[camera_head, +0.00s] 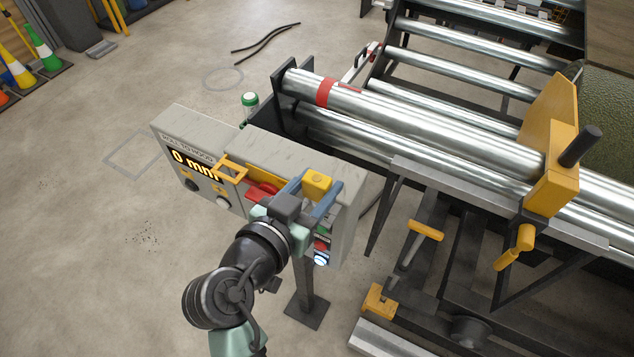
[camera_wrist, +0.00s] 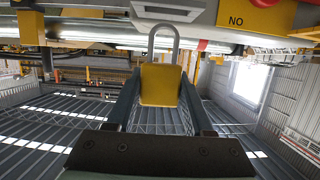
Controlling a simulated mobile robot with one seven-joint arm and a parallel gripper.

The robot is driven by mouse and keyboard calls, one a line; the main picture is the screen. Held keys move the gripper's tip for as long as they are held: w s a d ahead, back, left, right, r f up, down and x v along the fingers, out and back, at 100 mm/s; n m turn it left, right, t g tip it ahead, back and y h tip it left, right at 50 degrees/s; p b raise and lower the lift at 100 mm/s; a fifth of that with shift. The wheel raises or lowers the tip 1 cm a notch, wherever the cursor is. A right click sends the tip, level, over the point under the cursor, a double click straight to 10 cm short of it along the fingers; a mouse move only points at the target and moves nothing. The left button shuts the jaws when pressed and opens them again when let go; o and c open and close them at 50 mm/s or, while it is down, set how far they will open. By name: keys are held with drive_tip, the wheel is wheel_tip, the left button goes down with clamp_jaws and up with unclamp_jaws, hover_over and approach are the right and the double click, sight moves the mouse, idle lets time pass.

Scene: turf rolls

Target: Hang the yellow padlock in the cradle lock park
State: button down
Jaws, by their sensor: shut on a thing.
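The yellow padlock (camera_wrist: 160,85) is in the wrist view, with its grey shackle upright above the body. Its yellow top also shows in the head view (camera_head: 317,180). My gripper (camera_head: 312,192) is shut on the padlock body, one finger on each side, in front of the right part of the grey control box (camera_head: 342,172). In the wrist view, the shackle's top lies close below a grey part (camera_wrist: 168,11) at the picture's upper edge. I cannot tell whether they touch. I cannot make out the cradle lock park; my gripper hides part of the box front.
A red handle (camera_head: 262,190) and a yellow frame (camera_head: 231,168) are on the box front, left of my gripper. A post (camera_head: 305,285) stands below the box. The steel rollers (camera_head: 420,125) and their frame are to the right.

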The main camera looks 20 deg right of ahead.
drive_tip(key=shift+f+b, duration=2.5)
drive_tip(key=shift+f, duration=0.05)
drive_tip(key=shift+c, duration=1)
unclamp_jaws()
drive_tip(key=shift+r, duration=0.1)
drive_tip(key=b+v, duration=0.2)
drive_tip(key=v, duration=1.1)
